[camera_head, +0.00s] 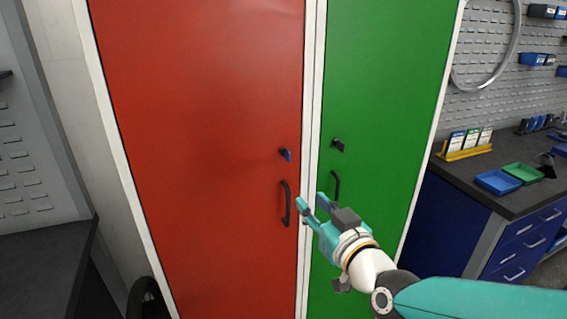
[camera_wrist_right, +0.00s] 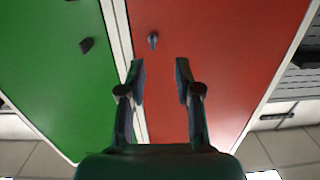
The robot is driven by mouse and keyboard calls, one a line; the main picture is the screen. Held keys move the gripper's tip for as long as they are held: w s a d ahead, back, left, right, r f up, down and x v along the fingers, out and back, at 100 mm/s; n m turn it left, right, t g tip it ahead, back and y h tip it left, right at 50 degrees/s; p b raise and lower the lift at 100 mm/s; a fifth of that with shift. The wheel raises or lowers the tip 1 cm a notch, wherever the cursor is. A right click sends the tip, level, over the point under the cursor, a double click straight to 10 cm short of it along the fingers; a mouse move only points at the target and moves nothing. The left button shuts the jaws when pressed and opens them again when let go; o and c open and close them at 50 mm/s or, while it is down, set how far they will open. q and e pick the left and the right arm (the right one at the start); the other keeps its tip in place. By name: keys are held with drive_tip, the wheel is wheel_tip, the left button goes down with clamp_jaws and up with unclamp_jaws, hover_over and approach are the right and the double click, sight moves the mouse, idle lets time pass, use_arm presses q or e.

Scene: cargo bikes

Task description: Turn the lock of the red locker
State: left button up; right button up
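The red locker (camera_head: 205,110) has a closed door with a small lock (camera_head: 286,154) in blue and black near its right edge. A dark vertical handle (camera_head: 286,204) sits below the lock. My right gripper (camera_head: 311,200) is open and empty, in front of the seam between the lockers, below and to the right of the lock. In the right wrist view, the lock (camera_wrist_right: 152,40) shows just beyond the gap between the open fingers (camera_wrist_right: 160,66), apart from them. My left gripper is not in view.
The green locker (camera_head: 385,80) stands directly to the right, with its own black lock (camera_head: 338,145) and handle (camera_head: 335,187). A workbench (camera_head: 470,176) with blue and green trays stands at the far right. A dark bench (camera_head: 45,265) is at the left.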

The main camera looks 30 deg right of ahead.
sight(290, 158)
drive_tip(key=shift+t+h, duration=0.3)
drive_tip(key=shift+h, duration=0.1)
drive_tip(key=p+x, duration=0.2)
drive_tip(key=x, duration=0.3)
drive_tip(key=r+p+x, duration=0.1)
drive_tip(key=p+x, duration=0.2)
drive_tip(key=x, duration=0.2)
drive_tip(key=d+r+p+x, duration=0.1)
drive_tip(key=p+x, duration=0.1)
drive_tip(key=x, duration=0.4)
drive_tip(key=shift+s+r, duration=0.15)
